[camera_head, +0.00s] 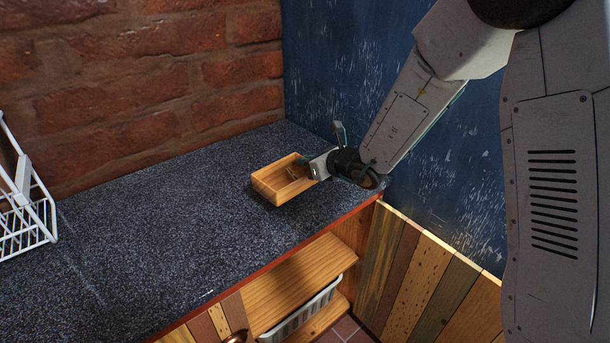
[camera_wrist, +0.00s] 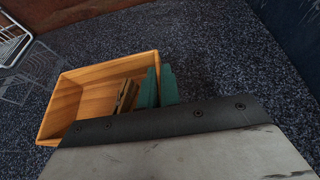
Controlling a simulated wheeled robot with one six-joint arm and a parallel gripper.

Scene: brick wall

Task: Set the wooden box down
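The wooden box (camera_head: 285,196) is a small, open-topped box over the right part of the dark speckled countertop (camera_head: 150,230). In the head view it looks slightly tilted, and I cannot tell whether its base touches the counter. My gripper (camera_head: 308,163) is at its right side. In the wrist view, the green fingers (camera_wrist: 158,88) stand on either side of the right wall of the box (camera_wrist: 98,76), closed on it. A small brown wooden item (camera_wrist: 126,96) lies inside the box. The near edge of the box is hidden by my gripper body.
A white wire rack (camera_head: 30,210) stands at the left on the counter. A brick wall and a blue wall (camera_head: 330,70) bound the back and right. Below the front edge are an open shelf with a light basket (camera_head: 300,315) and a plank door (camera_head: 430,275). The middle counter is clear.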

